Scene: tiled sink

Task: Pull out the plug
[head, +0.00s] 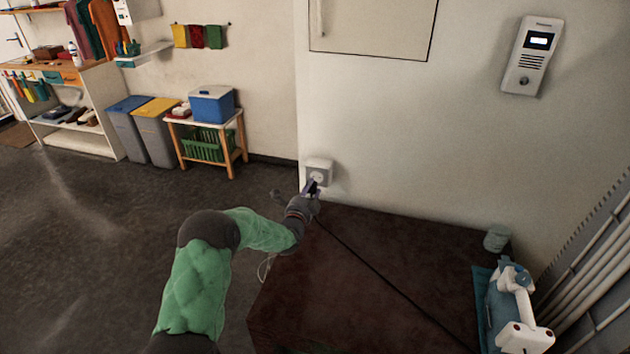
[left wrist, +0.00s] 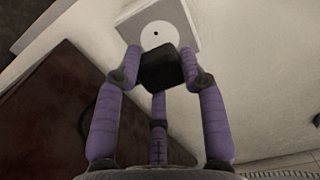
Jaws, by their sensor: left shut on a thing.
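The wall socket (head: 318,173) is a pale square box low on the wall, just above the dark tabletop. Its round white face (left wrist: 156,35) shows a small dark hole in the left wrist view. My left gripper (head: 311,189) is in front of the socket, its purple fingers shut on the black plug (left wrist: 162,72). The plug lies just in front of the socket's lower edge; its pins are hidden, so I cannot tell whether they are in the socket. A dark cord (head: 375,268) runs from the gripper across the tabletop. My right gripper is not in view.
The dark brown tabletop (head: 345,300) is mostly clear. A white and blue appliance (head: 515,305) lies on a teal mat at the right, near a small greenish cup (head: 496,239). An intercom (head: 533,57) hangs on the wall. Bins and a small table stand far left.

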